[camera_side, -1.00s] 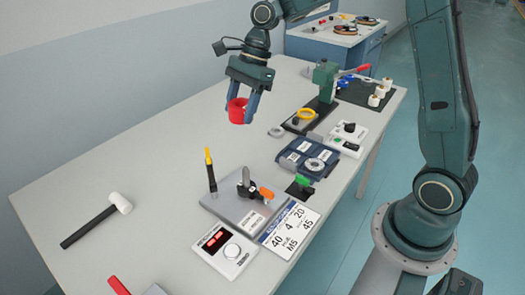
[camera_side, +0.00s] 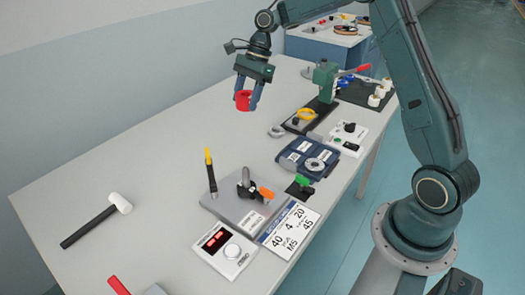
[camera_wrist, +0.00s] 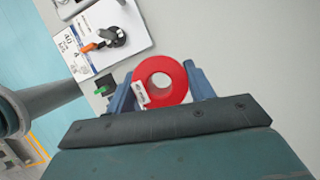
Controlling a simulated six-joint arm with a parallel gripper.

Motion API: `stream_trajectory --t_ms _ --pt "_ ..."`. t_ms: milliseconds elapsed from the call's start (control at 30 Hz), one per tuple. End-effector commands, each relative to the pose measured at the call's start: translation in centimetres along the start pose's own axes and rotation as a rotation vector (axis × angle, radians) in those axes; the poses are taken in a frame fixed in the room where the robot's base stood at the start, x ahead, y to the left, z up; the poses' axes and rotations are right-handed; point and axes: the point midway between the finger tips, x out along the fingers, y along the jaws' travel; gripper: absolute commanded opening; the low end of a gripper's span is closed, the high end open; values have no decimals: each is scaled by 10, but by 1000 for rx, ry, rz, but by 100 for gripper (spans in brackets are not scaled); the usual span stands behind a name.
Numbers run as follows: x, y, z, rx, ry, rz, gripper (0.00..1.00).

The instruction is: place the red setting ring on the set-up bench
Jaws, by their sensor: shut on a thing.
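The red setting ring (camera_side: 243,96) is held between the two fingers of my gripper (camera_side: 247,103), which is shut on it. It hangs above the back part of the long grey table (camera_side: 140,165), apart from the surface. In the wrist view the ring (camera_wrist: 181,80) shows its round hole and a small white tag, with a blue finger on each side. I cannot tell whether the set-up bench is this long table or the blue bench (camera_side: 345,52) at the back, which carries several small objects.
The table's left-back area is bare.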

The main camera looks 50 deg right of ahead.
Motion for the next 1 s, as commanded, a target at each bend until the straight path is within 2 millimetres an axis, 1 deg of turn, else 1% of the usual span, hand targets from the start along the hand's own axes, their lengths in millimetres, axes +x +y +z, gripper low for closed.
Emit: stream_trajectory --t_ms 167,700,833,1000 --pt "22 1 -8 2 0 4 24" --pt "115 1 -47 1 0 3 24" --pt "131 0 -54 1 1 1 24" --pt "140 0 -58 0 1 0 24"
